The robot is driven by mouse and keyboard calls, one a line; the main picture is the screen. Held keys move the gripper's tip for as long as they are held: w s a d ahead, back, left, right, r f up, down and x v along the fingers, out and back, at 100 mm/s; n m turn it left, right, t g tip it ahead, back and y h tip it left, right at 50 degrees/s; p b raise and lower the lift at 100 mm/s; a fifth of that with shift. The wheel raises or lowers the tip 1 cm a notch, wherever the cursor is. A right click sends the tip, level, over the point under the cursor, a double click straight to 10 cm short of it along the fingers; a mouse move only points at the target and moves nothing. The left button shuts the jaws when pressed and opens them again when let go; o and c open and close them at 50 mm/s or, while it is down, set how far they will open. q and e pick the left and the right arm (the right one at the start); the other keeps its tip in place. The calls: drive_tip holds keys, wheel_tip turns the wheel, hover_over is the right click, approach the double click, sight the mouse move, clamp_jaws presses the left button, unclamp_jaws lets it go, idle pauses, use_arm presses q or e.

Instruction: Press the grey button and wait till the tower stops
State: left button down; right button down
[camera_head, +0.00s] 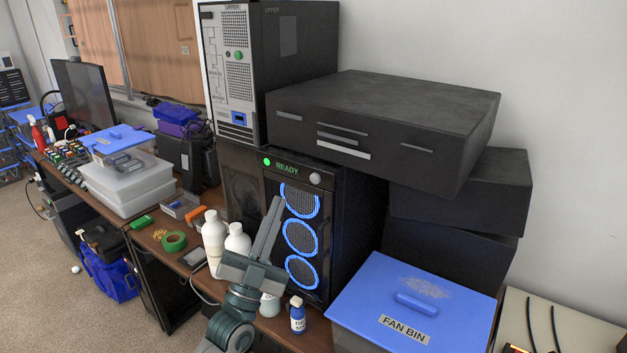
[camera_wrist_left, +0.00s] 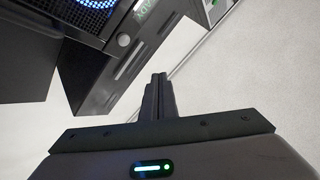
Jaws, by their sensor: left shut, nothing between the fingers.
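The lower black tower (camera_head: 348,215) stands on the bench with three blue-lit ring fans, a green light and a green READY label (camera_head: 287,168). The round grey button (camera_head: 315,178) is at the top right of its front panel. It also shows in the left wrist view (camera_wrist_left: 124,40), above and left of the fingertips. My left gripper (camera_head: 277,201) is shut and empty, pointing up in front of the tower. In the head view its tips appear left of and below the button, with no visible contact. My right gripper is not in view.
A FAN BIN with a blue lid (camera_head: 365,280) stands right of the tower. White bottles (camera_head: 213,240) and a small blue bottle (camera_head: 297,316) stand near my left arm. A wide black case (camera_head: 390,105) overhangs the tower, and another tower (camera_head: 290,60) stands behind.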

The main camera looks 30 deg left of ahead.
sight(315, 178)
use_arm(q)
drive_tip(key=w+b, duration=0.1)
drive_tip(key=w, duration=0.7)
drive_tip(key=shift+w+d+b, duration=0.35)
drive_tip(key=shift+w, duration=0.1)
idle(1.9)
drive_tip(key=shift+w, duration=0.3)
drive_tip(key=shift+w+d, duration=0.1)
drive_tip(key=shift+w, duration=0.3)
idle(0.9)
drive_tip(key=shift+s, duration=0.85)
idle(0.3)
